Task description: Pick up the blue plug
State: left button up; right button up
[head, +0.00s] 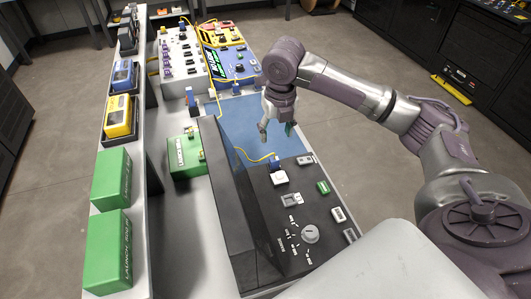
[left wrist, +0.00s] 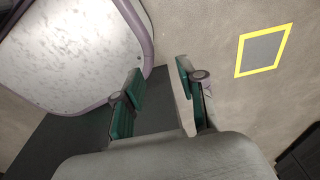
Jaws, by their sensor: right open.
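A small blue plug (head: 276,160) on a yellow cable sits at the far edge of the dark control panel (head: 262,205) in the head view. Two more small blue pieces, one near the grey units (head: 191,98) and one near the blue mat (head: 236,89), also show; I cannot tell which is meant. My right gripper (head: 278,130) points down, open and empty, above the mat's right side. It is above and beyond the plug at the panel, apart from it. My left gripper (left wrist: 160,88) is open and empty in the left wrist view, over the floor; no plug shows there.
A shelf with green boxes (head: 110,178), a yellow device (head: 120,115) and a blue device (head: 124,75) runs along the left. A green box (head: 185,157) stands left of the panel. Yellow-blue instruments (head: 232,62) stand at the back. The blue mat (head: 245,122) is mostly clear.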

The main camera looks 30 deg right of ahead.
aim_at(275, 159)
jog(key=f, duration=0.7)
jog(key=shift+w+d+f+p, duration=0.1)
jog(key=shift+w+f+p, duration=0.1)
jog(key=shift+f+p, duration=0.15)
jog(key=shift+f, duration=0.25)
jog(key=f, duration=0.2)
jog(key=f+p, duration=0.1)
jog(key=f, duration=0.1)
jog(key=shift+w+d+f, duration=0.1)
jog(key=shift+w+d, duration=0.1)
jog(key=shift+w, duration=0.1)
jog(key=shift+w+f, duration=0.1)
jog(key=shift+f, duration=0.2)
jog(key=shift+c, duration=0.3)
pick_arm(q)
jog(key=shift+s+r, duration=0.45)
jog(key=shift+s, duration=0.2)
jog(key=shift+s+r, duration=0.45)
jog(key=shift+s, duration=0.15)
pick_arm(e)
jog(key=c, duration=1)
